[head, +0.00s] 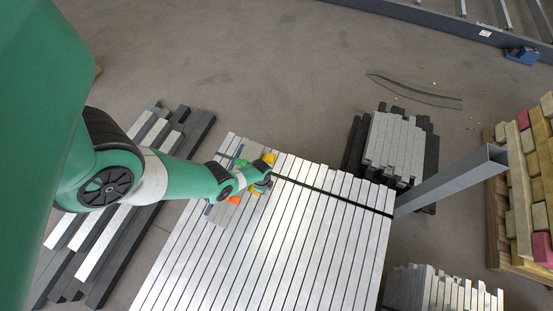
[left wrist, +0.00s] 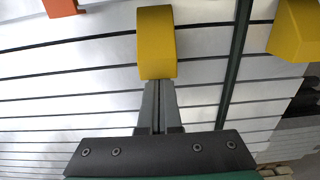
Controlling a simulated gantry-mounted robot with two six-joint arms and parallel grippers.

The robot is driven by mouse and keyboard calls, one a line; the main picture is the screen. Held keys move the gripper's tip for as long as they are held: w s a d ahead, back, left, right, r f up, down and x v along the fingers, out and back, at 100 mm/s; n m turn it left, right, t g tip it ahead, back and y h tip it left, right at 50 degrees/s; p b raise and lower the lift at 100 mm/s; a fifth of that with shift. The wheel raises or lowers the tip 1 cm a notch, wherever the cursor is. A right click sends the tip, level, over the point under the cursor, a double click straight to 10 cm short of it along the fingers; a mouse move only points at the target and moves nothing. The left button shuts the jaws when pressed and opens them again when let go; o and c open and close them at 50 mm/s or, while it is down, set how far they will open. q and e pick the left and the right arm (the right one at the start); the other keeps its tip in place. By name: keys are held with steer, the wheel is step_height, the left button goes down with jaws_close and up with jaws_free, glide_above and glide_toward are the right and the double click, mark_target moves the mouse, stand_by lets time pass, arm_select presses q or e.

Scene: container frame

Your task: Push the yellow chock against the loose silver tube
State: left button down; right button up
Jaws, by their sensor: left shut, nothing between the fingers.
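Silver tubes (head: 290,230) lie side by side in a broad layer in the head view; I cannot tell which one is loose. A yellow chock (left wrist: 156,42) sits on tubes in the left wrist view, straight ahead of my left gripper (left wrist: 157,84). The gripper is shut and empty, its tips at the chock's near edge; I cannot tell whether they touch. In the head view the left gripper (head: 264,183) hides part of this chock (head: 255,190). My right gripper is not in view.
The dark strap (left wrist: 238,60) crosses the tubes right of the nearer chock. An orange block (left wrist: 62,7) lies at the upper left. A grey beam (head: 450,182), stacked bars (head: 395,150) and a pallet of blocks (head: 525,180) stand to the right.

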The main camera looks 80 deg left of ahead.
mark_target(271, 196)
arm_select(q)
steer(key=shift+s+a, duration=0.2)
steer(key=shift+s, duration=0.05)
steer(key=shift+w+d, duration=0.1)
steer(key=w, duration=0.1)
steer(key=w+d, duration=0.1)
steer(key=w+b, duration=0.1)
steer(key=shift+w+d+f, duration=0.15)
steer(key=shift+d, duration=0.25)
step_height(271, 196, up, 10)
steer(key=p, duration=0.9)
steer(key=shift+d, duration=0.1)
